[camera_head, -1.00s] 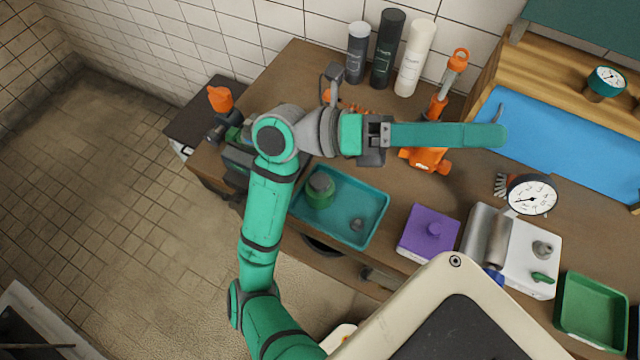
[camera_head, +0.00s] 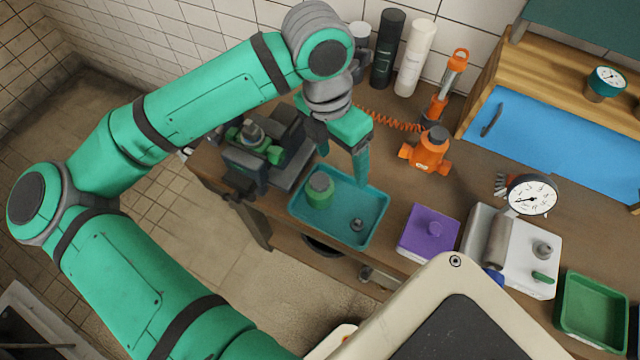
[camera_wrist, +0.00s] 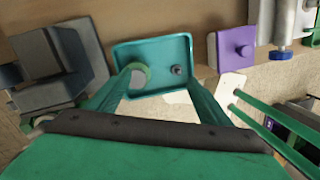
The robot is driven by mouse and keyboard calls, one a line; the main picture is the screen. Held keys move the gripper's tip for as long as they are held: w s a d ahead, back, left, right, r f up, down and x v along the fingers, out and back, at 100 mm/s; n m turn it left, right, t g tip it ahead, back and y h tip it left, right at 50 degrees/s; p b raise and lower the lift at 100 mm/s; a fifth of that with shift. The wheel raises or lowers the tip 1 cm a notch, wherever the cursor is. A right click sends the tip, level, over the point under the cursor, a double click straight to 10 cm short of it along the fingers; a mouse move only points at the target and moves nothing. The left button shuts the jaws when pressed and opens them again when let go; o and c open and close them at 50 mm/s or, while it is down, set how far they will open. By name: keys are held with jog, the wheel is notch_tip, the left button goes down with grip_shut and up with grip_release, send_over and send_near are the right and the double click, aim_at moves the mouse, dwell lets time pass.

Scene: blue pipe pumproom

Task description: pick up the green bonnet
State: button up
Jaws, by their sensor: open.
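The green bonnet (camera_head: 319,192), a short round green piece with a duller top, stands in the left part of a teal tray (camera_head: 374,222). In the wrist view the bonnet (camera_wrist: 139,75) shows beside the left finger, which partly covers it. My gripper (camera_head: 360,176) points down over the tray's back edge, behind and to the right of the bonnet in the head view. Its fingers are apart with nothing between them; they also show spread in the wrist view (camera_wrist: 158,78). A small grey fitting (camera_head: 357,224) lies in the tray's right part.
A vise (camera_head: 246,165) with a green part stands left of the tray. A purple block (camera_head: 429,232) and a white board (camera_head: 530,255) are on the right. An orange valve body (camera_head: 430,152) and bottles (camera_head: 415,58) stand behind. A green tray (camera_head: 592,312) is far right.

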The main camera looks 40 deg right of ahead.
aim_at(320, 180)
jog(key=w+a, duration=0.1)
jog(key=w+a+t+y, duration=0.1)
jog(key=shift+w+r, duration=0.1)
jog(key=shift+w, duration=0.3)
jog(key=shift+w+a+t, duration=0.2)
jog(key=shift+t, duration=0.1)
notch_tip(320, 180, down, 11)
jog(key=shift+r, duration=0.1)
jog(key=c, duration=1.2)
